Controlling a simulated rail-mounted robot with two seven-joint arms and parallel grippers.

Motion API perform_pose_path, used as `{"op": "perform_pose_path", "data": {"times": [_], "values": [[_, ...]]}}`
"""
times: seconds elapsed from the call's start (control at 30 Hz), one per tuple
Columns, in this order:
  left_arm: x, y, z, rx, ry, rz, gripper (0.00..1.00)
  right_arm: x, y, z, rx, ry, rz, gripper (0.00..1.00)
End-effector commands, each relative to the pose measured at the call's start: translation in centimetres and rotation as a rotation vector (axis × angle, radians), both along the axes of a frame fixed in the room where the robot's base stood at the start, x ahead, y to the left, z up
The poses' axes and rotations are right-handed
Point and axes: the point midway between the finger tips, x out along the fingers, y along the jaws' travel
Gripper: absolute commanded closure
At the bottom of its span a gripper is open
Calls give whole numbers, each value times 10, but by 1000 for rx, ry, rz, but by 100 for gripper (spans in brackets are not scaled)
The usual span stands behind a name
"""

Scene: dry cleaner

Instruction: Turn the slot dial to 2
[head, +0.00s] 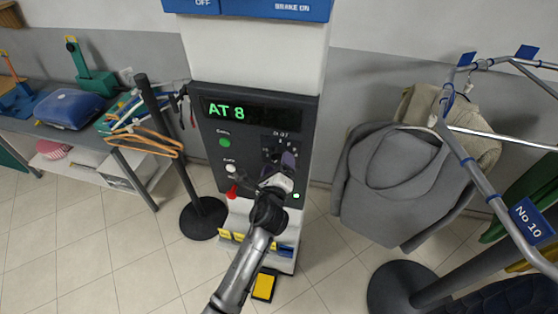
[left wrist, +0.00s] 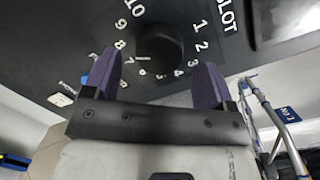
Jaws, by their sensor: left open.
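The black slot dial (left wrist: 162,46) shows in the left wrist view, ringed by white numbers with the word SLOT at the upper right. A pale mark on the knob points left, toward the 7 and 8 side. The display (head: 238,112) on the dark control panel (head: 212,135) reads AT 8 in green. My left gripper (left wrist: 157,78) is open, its two purple fingers apart on either side below the knob, with nothing between them. In the head view the left gripper (head: 280,165) is in front of the panel's lower right and hides most of the dial. My right gripper is out of view.
A green button (head: 224,142), a white button (head: 230,168) and a red part (head: 232,191) are on the panel's left side. A black post (head: 168,140) stands at left. A grey garment (head: 390,180) and a metal rail (head: 475,170) are at right.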

Motion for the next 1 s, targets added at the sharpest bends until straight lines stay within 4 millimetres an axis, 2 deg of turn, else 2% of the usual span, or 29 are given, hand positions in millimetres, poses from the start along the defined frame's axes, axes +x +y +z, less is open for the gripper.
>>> {"op": "perform_pose_path", "data": {"times": [0.23, 0.63, 1.0], "values": [[16, -2, 0, 1, 0, 0, 22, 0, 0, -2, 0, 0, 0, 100], [19, -3, 0, 0, 1, -1, 22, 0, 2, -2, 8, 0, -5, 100], [19, -3, 0, 0, 1, -1, 57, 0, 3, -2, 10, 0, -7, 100]]}}
